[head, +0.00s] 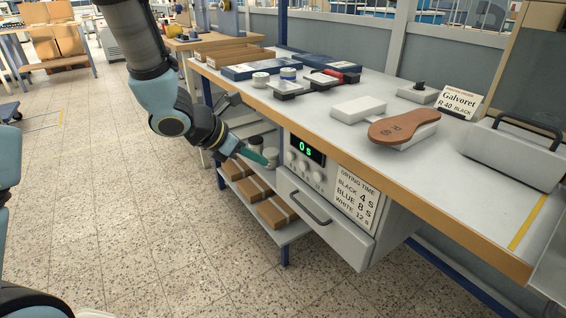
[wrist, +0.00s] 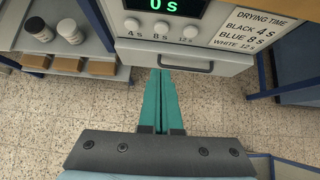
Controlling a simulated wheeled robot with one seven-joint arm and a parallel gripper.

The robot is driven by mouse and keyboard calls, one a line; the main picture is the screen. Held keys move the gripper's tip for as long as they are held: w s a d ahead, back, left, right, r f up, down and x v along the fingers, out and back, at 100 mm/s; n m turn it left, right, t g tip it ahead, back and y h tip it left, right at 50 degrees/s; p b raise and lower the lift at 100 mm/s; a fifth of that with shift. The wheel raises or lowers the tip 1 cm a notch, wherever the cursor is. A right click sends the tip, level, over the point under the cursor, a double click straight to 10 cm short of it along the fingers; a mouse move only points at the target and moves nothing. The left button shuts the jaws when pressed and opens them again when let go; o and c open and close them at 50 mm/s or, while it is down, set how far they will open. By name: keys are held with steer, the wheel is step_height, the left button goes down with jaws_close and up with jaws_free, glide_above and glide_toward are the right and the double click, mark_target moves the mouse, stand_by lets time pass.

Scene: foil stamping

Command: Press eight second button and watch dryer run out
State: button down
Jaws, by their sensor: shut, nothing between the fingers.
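The dryer (head: 330,232) is a pale grey box under the bench top, with a drawer and a bar handle. Its green display (head: 305,149) reads 0 s, also in the wrist view (wrist: 166,6). Below the display are three round buttons: the 4 s button (wrist: 132,25), the 8 s button (wrist: 161,27) in the middle and the 12 s button (wrist: 190,30). My gripper (head: 270,164) has teal fingers, shut and empty. In the wrist view the fingertips (wrist: 160,72) point toward the dryer, below the 8 s button and apart from the buttons.
A drying-time card (head: 357,197) lists black 4 s, blue 8 s, white 12 s. Shelves left of the dryer hold brown boxes (head: 277,216) and jars (wrist: 37,30). A brown sole (head: 404,127) lies on the bench top above. The floor in front is clear.

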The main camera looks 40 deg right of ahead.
mark_target(304, 166)
steer(key=x, duration=0.4)
steer(key=d+r+p+x, duration=0.1)
steer(key=x, duration=0.6)
steer(key=shift+d+p, duration=0.3)
steer(key=shift+d, duration=0.65)
